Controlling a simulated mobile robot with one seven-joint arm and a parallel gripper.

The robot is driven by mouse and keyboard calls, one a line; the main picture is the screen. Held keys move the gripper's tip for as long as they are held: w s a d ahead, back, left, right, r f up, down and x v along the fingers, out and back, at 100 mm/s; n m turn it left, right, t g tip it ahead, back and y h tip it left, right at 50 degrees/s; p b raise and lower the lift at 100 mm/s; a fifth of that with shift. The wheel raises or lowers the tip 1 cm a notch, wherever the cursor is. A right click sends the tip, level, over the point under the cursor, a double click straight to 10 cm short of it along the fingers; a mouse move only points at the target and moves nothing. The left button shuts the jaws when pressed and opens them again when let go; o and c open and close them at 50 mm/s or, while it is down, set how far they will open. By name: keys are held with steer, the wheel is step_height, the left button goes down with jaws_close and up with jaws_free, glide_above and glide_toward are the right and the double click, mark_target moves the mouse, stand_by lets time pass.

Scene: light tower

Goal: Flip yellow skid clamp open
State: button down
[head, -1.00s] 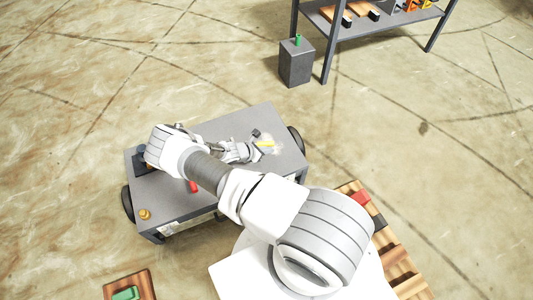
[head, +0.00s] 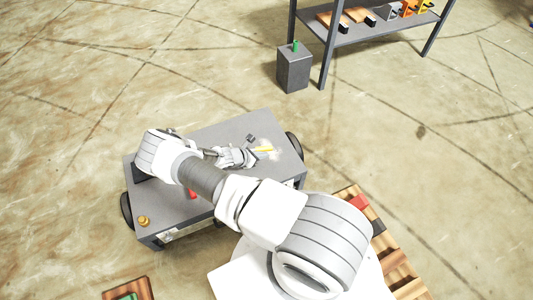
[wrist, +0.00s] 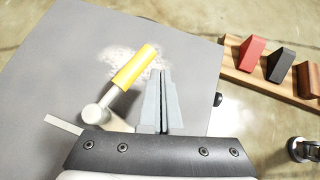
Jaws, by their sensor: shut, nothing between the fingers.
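The yellow skid clamp (wrist: 133,67) is a yellow handle on a round grey pivot post (wrist: 97,112), on the grey skid top in the wrist view. The handle slants up and to the right from the pivot. In the head view the yellow handle (head: 264,149) shows near the right end of the grey wheeled skid (head: 225,130). My gripper (wrist: 161,72) is shut and empty, its fingers just right of the handle. I cannot tell whether they touch it. In the head view my gripper (head: 250,157) is beside the handle, and my arm covers part of the skid.
A wooden rack with red (wrist: 252,50) and black (wrist: 281,66) blocks lies right of the skid. A red piece (head: 192,194) and a brass-coloured knob (head: 144,221) are on the skid.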

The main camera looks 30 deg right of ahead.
steer(key=p+v, duration=0.4)
steer(key=v, duration=1.1)
steer(key=shift+s, duration=0.1)
